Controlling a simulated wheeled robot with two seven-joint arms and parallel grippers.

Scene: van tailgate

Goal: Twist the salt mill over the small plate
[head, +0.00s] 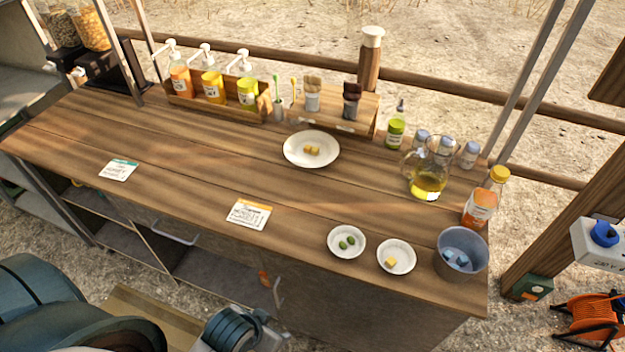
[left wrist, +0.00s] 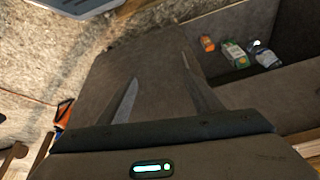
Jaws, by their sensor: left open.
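A tall wooden mill with a pale cap (head: 369,62) stands upright at the back of the counter; its foot is hidden behind the wooden rack. I cannot read whether it is marked as salt. A white plate (head: 293,150) with yellowish pieces lies mid-counter, in front of the rack. Two smaller white dishes lie near the front edge, one with green pieces (head: 335,250) and one with a yellow cube (head: 401,266). My left gripper (head: 265,328) is low in front of the counter, far from the mill. Its spread fingers (left wrist: 160,95) are empty in the left wrist view.
A glass oil jug (head: 428,185), an orange-labelled bottle (head: 483,200) and a grey pot (head: 461,252) crowd the right end. Pump bottles in a box (head: 218,108) stand back left. The middle front has mostly free room around a card (head: 248,214).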

